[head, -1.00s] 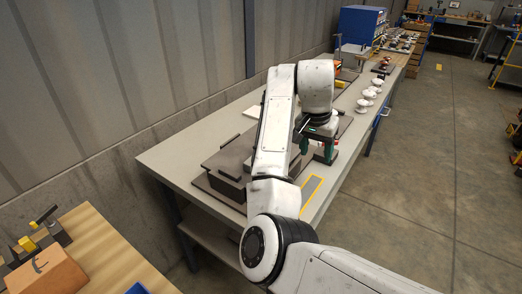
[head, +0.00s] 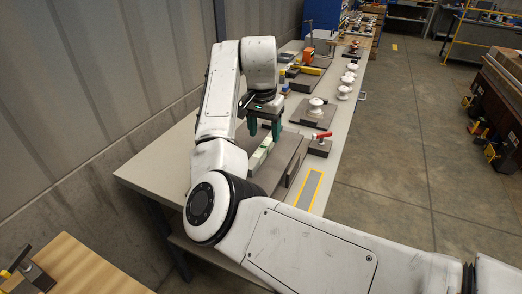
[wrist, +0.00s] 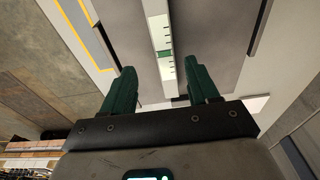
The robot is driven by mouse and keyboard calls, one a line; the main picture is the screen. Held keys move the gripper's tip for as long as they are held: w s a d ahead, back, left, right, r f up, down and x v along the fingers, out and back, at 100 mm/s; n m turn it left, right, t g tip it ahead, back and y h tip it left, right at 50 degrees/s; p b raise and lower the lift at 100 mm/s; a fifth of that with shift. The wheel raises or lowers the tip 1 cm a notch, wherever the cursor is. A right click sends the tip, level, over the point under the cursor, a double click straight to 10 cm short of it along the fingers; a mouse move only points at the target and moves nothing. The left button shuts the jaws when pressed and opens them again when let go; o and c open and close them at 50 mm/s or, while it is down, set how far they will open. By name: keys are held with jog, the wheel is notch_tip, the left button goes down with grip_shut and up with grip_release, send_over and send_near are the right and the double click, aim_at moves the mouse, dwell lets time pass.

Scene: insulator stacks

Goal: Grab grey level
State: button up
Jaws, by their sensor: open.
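A long, narrow pale-grey level (head: 262,152) with green on it lies on a dark grey plate (head: 286,160) on the workbench. In the wrist view the level (wrist: 160,30) runs up from between my fingers, with a green vial window at mid-length. My gripper (head: 265,128) has green fingers pointing down, above the level. In the wrist view my gripper (wrist: 159,72) is open, its two fingers apart with the level lined up between them. Nothing is held. Part of the level is hidden behind my arm in the head view.
A yellow-outlined rectangle (head: 309,189) marks the bench's front edge. A red-handled clamp (head: 320,142) stands right of the plate. White insulators (head: 346,82) and a yellow tool (head: 306,70) lie farther along. A wooden table (head: 75,268) is at lower left.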

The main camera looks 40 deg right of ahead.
aim_at(263, 147)
jog(key=shift+w+d+f+p, duration=0.1)
jog(key=shift+w+f+p, duration=0.1)
jog(key=shift+f, duration=1.4)
jog(key=shift+w+d+f+p, duration=0.1)
jog(key=shift+w+f, duration=0.1)
jog(key=shift+f, duration=1.35)
grip_shut()
